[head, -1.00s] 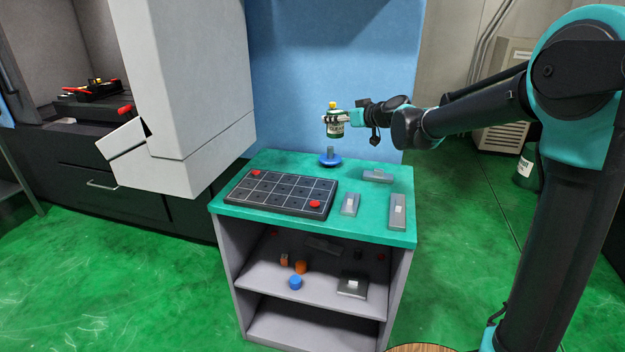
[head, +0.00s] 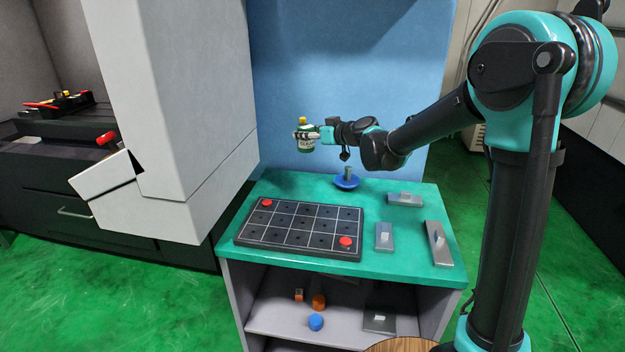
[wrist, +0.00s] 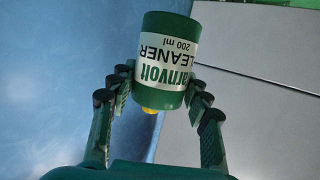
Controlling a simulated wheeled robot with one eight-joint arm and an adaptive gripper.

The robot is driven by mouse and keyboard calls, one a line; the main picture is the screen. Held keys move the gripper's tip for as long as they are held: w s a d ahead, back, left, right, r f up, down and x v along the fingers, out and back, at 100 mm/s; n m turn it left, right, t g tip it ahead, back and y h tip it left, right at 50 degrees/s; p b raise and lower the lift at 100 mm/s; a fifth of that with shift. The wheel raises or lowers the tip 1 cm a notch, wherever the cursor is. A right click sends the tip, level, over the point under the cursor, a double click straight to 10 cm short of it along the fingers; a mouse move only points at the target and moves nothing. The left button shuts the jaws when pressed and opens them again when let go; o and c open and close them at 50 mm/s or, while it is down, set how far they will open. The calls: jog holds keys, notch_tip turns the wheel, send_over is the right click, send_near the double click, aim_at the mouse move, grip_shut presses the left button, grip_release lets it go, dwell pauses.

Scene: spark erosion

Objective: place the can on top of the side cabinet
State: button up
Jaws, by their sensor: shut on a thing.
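The can (head: 306,145) is a small green cleaner can with a white label and a yellow cap. My gripper (head: 305,135) is shut on it and holds it in the air, upright, above the back left part of the side cabinet (head: 400,266). In the wrist view the can (wrist: 167,60) sits between the two fingers of my gripper (wrist: 154,92), with its label readable upside down. The cabinet's teal top lies below the can, with a clear gap between them.
On the top are a black gridded plate (head: 300,228) with red knobs, a blue round base with a post (head: 346,181) and several grey metal blocks (head: 384,237). A white machine housing (head: 190,110) stands close on the left. The top's back left corner is bare.

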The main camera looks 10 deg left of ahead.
notch_tip(320, 180, down, 15)
jog(key=shift+r, duration=0.2)
dwell(0.3)
jog(key=o, duration=1.4)
jog(key=shift+f, duration=0.15)
jog(key=shift+c, duration=0.2)
jog(key=shift+s+d+r, duration=0.1)
jog(key=shift+d+r, duration=0.1)
jog(key=shift+d, duration=0.05)
jog(key=v, duration=1.1)
jog(key=shift+s+d+r, duration=0.1)
jog(key=shift+s+d, duration=0.05)
jog(key=shift+d, duration=0.1)
